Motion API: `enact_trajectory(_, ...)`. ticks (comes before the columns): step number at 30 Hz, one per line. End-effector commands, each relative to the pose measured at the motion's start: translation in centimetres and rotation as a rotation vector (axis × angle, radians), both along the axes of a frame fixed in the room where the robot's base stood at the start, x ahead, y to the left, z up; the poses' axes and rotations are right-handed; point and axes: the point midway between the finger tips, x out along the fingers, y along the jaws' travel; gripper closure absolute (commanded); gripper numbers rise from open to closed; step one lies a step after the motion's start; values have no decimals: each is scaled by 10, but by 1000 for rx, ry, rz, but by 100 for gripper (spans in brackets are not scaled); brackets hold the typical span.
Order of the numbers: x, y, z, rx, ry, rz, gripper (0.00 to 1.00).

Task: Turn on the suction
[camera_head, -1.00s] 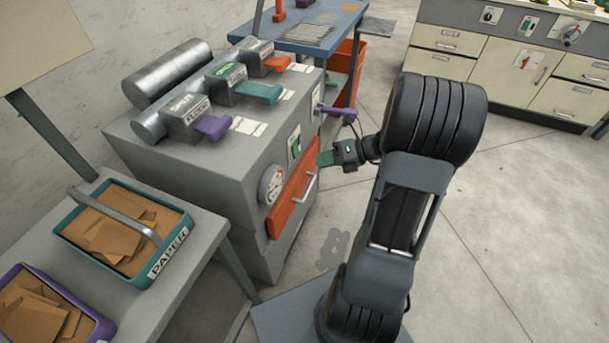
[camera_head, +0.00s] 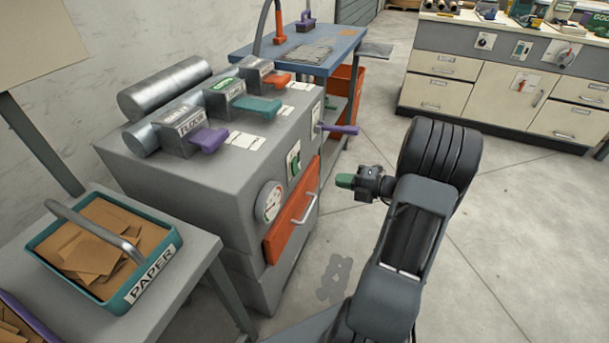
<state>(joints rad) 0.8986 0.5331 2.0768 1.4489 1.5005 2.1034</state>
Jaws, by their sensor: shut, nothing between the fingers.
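The grey machine (camera_head: 215,185) stands left of centre. Its front has a small switch plate with a green part (camera_head: 293,163), a round gauge (camera_head: 270,201) and an orange drawer (camera_head: 292,222) with a metal handle. A purple lever (camera_head: 338,129) sticks out to the right near the top of the front. On top are purple (camera_head: 209,140), teal (camera_head: 258,106) and orange (camera_head: 277,79) levers on labelled blocks. Which control is the suction, I cannot read. My gripper (camera_head: 345,181), with green fingertips, is shut and empty, to the right of the switch plate and below the purple side lever, apart from both in the picture.
A teal PAPER tray (camera_head: 155,278) sits on a grey table at the left. A blue table (camera_head: 345,45) with an orange bin (camera_head: 345,90) stands behind the machine. Cream cabinets (camera_head: 490,85) are at the back right. The floor (camera_head: 500,215) at the right is open.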

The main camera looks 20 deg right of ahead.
Motion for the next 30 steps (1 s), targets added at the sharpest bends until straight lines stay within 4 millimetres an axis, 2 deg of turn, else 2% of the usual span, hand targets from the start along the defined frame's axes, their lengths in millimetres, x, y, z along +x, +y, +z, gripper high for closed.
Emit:
enact_trajectory(9, 44, 42, -11, 0, -2, 6, 100)
enact_trajectory(15, 67, 63, -15, -2, -2, 4, 100)
enact_trajectory(22, 84, 77, -16, -1, -1, 2, 100)
enact_trajectory(30, 88, 82, -15, -1, -1, 1, 100)
